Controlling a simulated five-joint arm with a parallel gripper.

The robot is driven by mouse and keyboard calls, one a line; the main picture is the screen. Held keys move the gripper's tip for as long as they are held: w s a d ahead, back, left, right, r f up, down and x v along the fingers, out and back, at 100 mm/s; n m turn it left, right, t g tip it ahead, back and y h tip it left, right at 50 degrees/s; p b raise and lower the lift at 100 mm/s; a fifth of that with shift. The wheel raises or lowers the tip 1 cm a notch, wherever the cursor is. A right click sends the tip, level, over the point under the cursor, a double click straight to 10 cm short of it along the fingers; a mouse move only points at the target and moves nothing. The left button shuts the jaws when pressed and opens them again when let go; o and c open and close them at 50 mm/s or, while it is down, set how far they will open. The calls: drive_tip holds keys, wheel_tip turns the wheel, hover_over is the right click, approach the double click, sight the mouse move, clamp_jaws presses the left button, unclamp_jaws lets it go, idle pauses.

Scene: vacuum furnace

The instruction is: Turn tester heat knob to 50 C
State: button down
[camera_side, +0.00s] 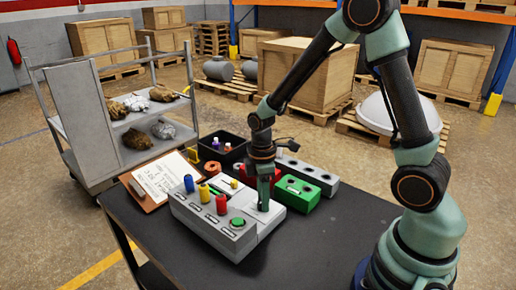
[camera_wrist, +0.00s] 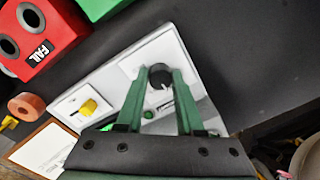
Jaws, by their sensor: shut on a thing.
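The tester (camera_side: 215,225) is a light grey box on the dark table, with a raised panel on its right side. In the wrist view its white panel (camera_wrist: 135,57) carries a black round knob (camera_wrist: 160,77) with a light pointer mark, which I take as the heat knob. My gripper (camera_wrist: 160,80) has its two green fingers on either side of this knob, shut on it. In the side view my gripper (camera_side: 263,202) points down onto the tester's right panel and hides the knob. The knob's scale and set temperature cannot be read.
A red FAIL box (camera_wrist: 45,35) and a green box (camera_side: 297,192) stand behind. The table's front right is clear.

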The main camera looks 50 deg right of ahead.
drive_tip(key=shift+n, duration=0.3)
drive_tip(key=c, duration=0.5)
unclamp_jaws()
drive_tip(key=shift+c, duration=0.2)
drive_tip(key=shift+r, duration=0.1)
wheel_tip(320, 180, up, 12)
drive_tip(key=shift+w, duration=0.25)
drive_tip(key=s+a+r+m+t, duration=0.1)
drive_tip(key=s+r+m+t, duration=0.5)
drive_tip(key=m, duration=0.5)
wheel_tip(320, 180, up, 2)
drive_tip(key=shift+s+a, duration=0.25)
drive_tip(key=shift+s, duration=0.5)
